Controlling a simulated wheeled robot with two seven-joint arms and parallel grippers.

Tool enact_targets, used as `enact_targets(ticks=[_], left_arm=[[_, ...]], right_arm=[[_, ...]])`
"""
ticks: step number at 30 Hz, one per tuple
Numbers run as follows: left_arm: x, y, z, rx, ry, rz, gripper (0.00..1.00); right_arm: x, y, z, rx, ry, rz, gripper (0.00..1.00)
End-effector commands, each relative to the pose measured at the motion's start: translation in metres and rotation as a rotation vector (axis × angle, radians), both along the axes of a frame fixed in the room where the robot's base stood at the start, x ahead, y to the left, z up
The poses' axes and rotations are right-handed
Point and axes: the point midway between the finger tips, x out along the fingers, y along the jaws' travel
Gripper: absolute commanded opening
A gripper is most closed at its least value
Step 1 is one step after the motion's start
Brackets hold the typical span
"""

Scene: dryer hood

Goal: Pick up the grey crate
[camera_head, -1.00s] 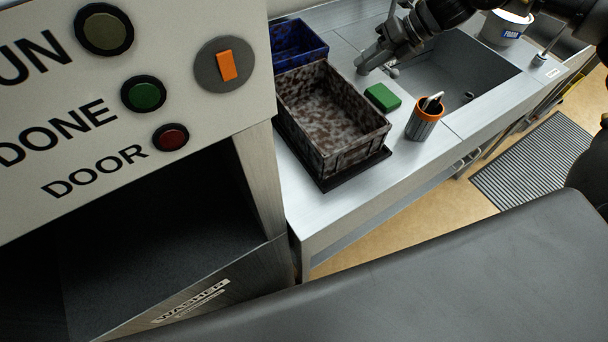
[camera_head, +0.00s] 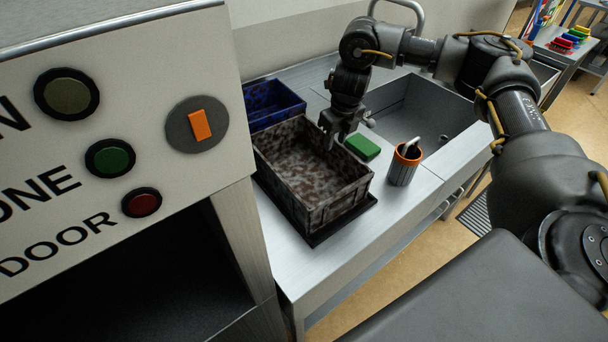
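The grey crate (camera_head: 337,203) is an open box with a grey wall, heavily mottled with brown stains. It stands upright on a thin black mat (camera_head: 318,240) on the metal counter. My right gripper (camera_head: 336,140) points down at the crate's far right rim, near the back corner. Its two fingers look apart, one over the crate's inside and one toward the outside. Whether they touch the rim is unclear. My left gripper is not in view.
A blue crate (camera_head: 272,103) stands behind. A green block (camera_head: 362,147) and an orange-rimmed cup (camera_head: 404,166) stand right of the grey crate, before a sink (camera_head: 425,110). The washer panel (camera_head: 110,130) rises close on the left. Counter front is clear.

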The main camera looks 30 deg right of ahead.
Motion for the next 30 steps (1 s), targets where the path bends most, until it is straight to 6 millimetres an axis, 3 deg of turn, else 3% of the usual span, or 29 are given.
enact_targets(ticks=[9,14,19,27,30], left_arm=[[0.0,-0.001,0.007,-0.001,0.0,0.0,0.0],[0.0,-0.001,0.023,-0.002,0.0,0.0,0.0],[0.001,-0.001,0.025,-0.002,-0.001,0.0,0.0],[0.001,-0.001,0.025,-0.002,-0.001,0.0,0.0],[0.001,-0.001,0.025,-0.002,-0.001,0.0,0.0]], right_arm=[[0.003,0.0,-0.012,0.001,0.002,-0.001,0.33],[0.008,0.001,-0.034,-0.001,0.003,-0.002,0.33],[0.011,0.001,-0.054,0.0,0.001,-0.001,0.33],[0.012,0.001,-0.058,0.0,-0.001,-0.001,0.33],[0.012,0.001,-0.058,0.0,-0.001,-0.001,0.2]])
